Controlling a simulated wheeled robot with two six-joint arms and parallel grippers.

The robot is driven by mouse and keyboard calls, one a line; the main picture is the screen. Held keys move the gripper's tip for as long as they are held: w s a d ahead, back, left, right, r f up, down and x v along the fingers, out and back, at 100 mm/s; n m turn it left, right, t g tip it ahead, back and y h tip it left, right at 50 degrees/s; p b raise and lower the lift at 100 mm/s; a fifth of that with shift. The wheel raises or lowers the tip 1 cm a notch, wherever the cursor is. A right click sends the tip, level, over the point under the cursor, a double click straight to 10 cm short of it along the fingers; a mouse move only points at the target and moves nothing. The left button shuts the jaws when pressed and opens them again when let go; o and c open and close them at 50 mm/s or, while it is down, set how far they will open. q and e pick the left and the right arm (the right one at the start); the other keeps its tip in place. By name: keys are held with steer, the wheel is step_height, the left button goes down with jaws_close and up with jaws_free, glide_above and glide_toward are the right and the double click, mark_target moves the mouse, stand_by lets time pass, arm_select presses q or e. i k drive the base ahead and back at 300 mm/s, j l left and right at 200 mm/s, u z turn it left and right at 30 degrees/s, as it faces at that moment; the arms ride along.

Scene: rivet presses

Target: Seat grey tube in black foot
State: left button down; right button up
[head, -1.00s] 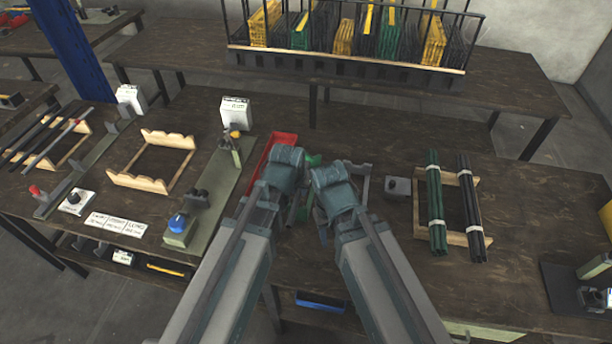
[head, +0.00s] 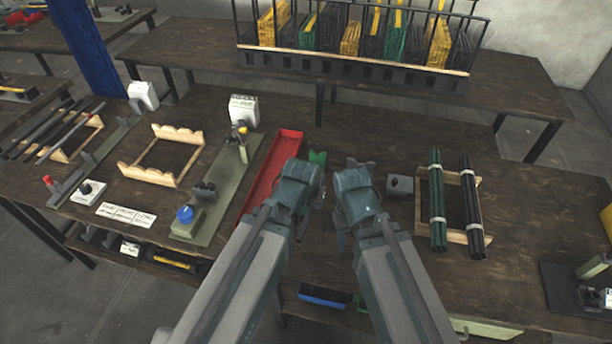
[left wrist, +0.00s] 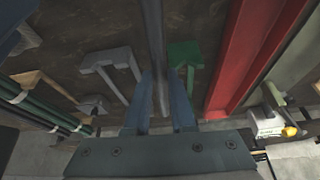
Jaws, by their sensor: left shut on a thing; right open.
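My left gripper (left wrist: 158,100) is shut on the grey tube (left wrist: 153,35), which runs up the middle of the left wrist view between its two fingers. In the head view the left gripper (head: 302,205) is over the table beside the red tray, and its wrist hides most of the tube. My right gripper (head: 342,222) is open, just right of the left one and apart from it; its fingers are mostly hidden. A small dark block (head: 399,186), perhaps the black foot, sits on the table right of the right gripper; it shows small in the left wrist view (left wrist: 94,104).
A green bracket (left wrist: 185,54) and a grey bracket (left wrist: 110,60) lie near the left fingers. A long red tray (head: 268,178) is to the left. A wooden rack (head: 455,236) with green and black tube bundles stands right.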

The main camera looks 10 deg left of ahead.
mark_target(590, 298)
steer(key=l+z, duration=0.1)
steer(key=z, duration=0.35)
steer(key=l+z, duration=0.15)
steer(key=z, duration=0.25)
steer(key=l+z, duration=0.15)
steer(key=z, duration=0.3)
